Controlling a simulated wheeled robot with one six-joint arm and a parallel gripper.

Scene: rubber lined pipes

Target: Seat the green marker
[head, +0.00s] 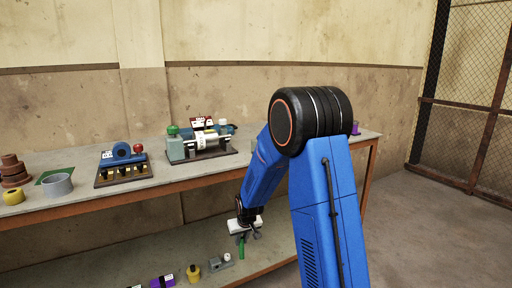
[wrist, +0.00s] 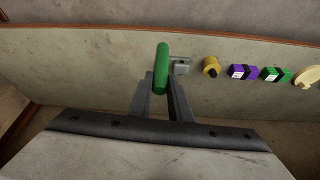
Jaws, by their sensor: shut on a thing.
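The green marker (wrist: 162,62) is a plain green cylinder between the two grey fingers of my gripper (wrist: 160,88) in the wrist view. My gripper is shut on it, and the fingers cover part of its near end. In the head view my gripper (head: 245,236) is low over the lower shelf, with the green marker (head: 241,250) below it. I cannot tell whether the marker touches the shelf. No seat for the marker can be made out for certain.
On the lower shelf (wrist: 90,65) stand a grey block (wrist: 181,66), a yellow piece (wrist: 211,66), a purple block (wrist: 243,72) and a green block (wrist: 275,74). The upper bench (head: 85,205) above holds a blue device (head: 122,152), a grey cup (head: 57,184) and a pipe fixture (head: 205,140).

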